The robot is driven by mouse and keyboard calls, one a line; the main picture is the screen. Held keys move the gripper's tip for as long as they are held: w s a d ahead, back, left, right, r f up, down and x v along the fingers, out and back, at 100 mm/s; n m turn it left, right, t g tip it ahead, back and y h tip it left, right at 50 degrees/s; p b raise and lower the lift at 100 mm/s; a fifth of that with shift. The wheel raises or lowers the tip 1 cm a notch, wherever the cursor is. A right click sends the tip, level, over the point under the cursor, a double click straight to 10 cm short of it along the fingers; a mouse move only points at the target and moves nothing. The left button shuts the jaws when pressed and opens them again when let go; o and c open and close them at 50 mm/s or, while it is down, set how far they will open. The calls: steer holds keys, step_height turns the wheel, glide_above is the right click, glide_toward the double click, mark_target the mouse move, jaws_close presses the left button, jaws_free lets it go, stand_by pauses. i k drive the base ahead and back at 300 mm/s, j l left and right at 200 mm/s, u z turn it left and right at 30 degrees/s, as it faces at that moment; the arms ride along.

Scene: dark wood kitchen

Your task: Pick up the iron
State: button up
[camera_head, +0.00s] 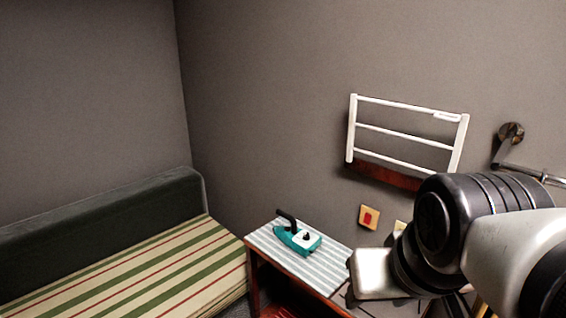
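A teal and white iron (297,238) with a black handle lies on a small table with a grey-and-white striped top (318,270). My arm reaches in from the right edge and bends down at the lower right. The arm's end is at the right of the table, apart from the iron. My gripper's fingers cannot be made out clearly, as the arm links and the bottom edge of the picture hide them. The iron is not held.
A bench or sofa with a striped seat (150,275) and dark backrest (100,220) stands left of the table. A white rack (407,133) hangs on the wall (270,100) behind. A wall fixture (511,134) and a yellow-and-red switch (368,217) are at right.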

mark_target(292, 236)
steer(key=z, duration=0.35)
steer(key=i+j+z, duration=0.15)
steer(key=j+z, duration=0.3)
steer(key=i+j+z, duration=0.1)
steer(key=j+z, duration=0.6)
steer(key=j, duration=1.25)
steer(key=u, duration=0.05)
